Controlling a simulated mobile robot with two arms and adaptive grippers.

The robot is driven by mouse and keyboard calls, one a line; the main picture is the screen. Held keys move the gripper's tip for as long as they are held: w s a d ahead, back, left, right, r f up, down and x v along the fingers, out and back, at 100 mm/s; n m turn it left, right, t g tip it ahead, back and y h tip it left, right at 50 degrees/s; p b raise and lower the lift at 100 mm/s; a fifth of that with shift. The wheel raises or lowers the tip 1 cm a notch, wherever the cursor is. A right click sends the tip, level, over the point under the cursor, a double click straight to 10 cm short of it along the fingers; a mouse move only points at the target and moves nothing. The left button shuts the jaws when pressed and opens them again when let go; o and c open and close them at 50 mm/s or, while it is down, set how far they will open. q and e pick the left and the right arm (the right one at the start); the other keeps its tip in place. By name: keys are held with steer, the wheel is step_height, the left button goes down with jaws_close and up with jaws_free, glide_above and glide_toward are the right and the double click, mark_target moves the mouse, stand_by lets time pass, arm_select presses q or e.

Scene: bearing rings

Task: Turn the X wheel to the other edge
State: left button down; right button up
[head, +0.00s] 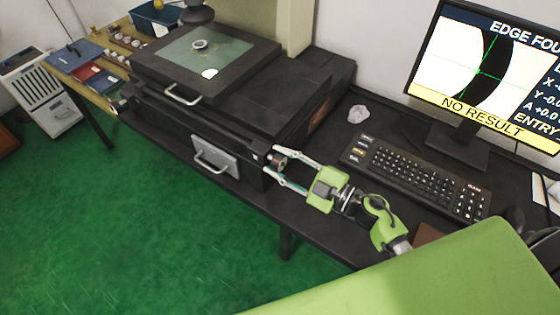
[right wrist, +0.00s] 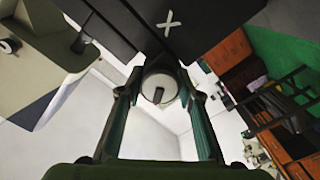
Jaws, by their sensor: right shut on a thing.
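The X wheel (head: 280,160) is a small round knob on the right end of the black measuring machine's base. My right gripper (head: 273,163) is shut on it, one finger on each side. In the right wrist view the wheel (right wrist: 158,90) shows a pale face with a dark bar, between the fingers, below a white X mark (right wrist: 168,22). A metal ring (head: 200,45) lies on the glass stage (head: 222,51). The monitor (head: 491,66) shows a dark curved band, with a green cross near its left edge, and "EDGE FOU…" and "NO RESULT". My left gripper is out of view.
A keyboard (head: 416,178) lies right of the machine, with a crumpled pale lump (head: 358,113) behind it. Silver handles (head: 184,96) stick out from the machine's front. A side bench with a blue bin (head: 155,19) and small parts stands at the far left. Green floor lies in front.

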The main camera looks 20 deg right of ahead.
steer(key=n+b, duration=0.1)
steer(key=n, duration=0.3)
steer(key=shift+f, duration=0.1)
steer(key=n, duration=0.2)
steer(key=shift+n+b, duration=0.3)
steer(key=shift+b, duration=0.05)
steer(key=n+b, duration=0.1)
steer(key=n, duration=0.2)
steer(key=shift+n, duration=0.3)
steer(key=shift+n+b, duration=1.05)
steer(key=shift+n, duration=0.85)
steer(key=o, duration=1.1)
